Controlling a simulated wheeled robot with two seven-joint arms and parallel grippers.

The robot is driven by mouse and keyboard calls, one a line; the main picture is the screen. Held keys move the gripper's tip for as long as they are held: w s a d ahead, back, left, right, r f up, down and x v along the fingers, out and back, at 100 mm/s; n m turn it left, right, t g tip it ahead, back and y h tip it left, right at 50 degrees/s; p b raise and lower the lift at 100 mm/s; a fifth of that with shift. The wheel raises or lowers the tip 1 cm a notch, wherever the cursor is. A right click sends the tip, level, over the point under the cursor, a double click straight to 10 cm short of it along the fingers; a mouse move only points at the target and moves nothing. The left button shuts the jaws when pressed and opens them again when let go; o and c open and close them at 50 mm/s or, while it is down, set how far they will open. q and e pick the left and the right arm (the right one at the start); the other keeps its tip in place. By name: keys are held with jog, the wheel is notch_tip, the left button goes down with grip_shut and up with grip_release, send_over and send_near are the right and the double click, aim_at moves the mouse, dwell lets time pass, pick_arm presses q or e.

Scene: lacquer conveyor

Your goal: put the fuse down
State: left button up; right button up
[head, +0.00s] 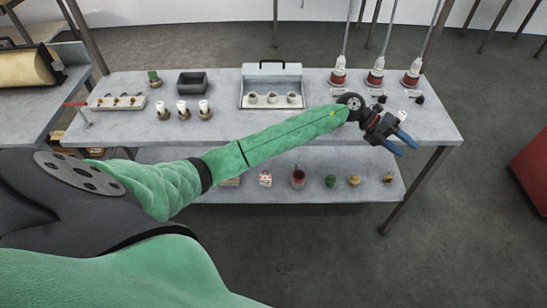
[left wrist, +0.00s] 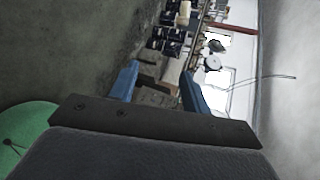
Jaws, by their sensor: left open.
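My left gripper (head: 405,146) reaches over the right end of the grey table in the head view, its blue fingers apart and pointing down to the right, past the front edge. A small white piece (head: 402,115) shows just behind it; I cannot tell whether this is a fuse or part of something else. White fuse-like cylinders (head: 182,105) stand on round bases at the table's left. In the left wrist view, the open fingers (left wrist: 158,88) show no clearly held object; a beige shape (left wrist: 172,72) appears between them, possibly in the background. My right gripper is out of view.
On the table (head: 330,130) stand an open case (head: 272,104) with white cups, a dark bin (head: 192,83), a white strip (head: 116,102) and red-and-white fittings (head: 375,77) under rods. A lower shelf (head: 380,190) holds small items. A red box (head: 532,170) stands right.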

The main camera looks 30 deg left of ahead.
pick_arm(q)
jog(key=s+a+f+n+t+y, duration=0.3)
jog(key=a+f+n+t+y, duration=0.15)
jog(key=f+n, duration=0.5)
jog(key=s+a+f+n+t+y, duration=0.25)
jog(key=a+f+n+t, duration=0.2)
jog(key=f+n, duration=0.45)
jog(key=s+a+f+n+t+y, duration=0.3)
jog(key=a+f+n+t+y, duration=0.15)
jog(key=f+n, duration=0.5)
jog(key=s+a+f+n+g+y, duration=0.3)
jog(key=s+f+n+g, duration=0.25)
jog(key=s+f, duration=0.75)
jog(key=s+f+n+g, duration=0.1)
jog(key=s+f+g, duration=0.2)
jog(key=s, duration=0.8)
jog(key=s+f+g+h, duration=0.1)
jog(key=s+f+g, duration=0.3)
jog(key=s, duration=0.8)
jog(key=shift+d+f+n, duration=0.25)
jog(key=shift+f+n, duration=0.1)
jog(key=shift+f, duration=0.3)
jog(key=shift+w, duration=0.1)
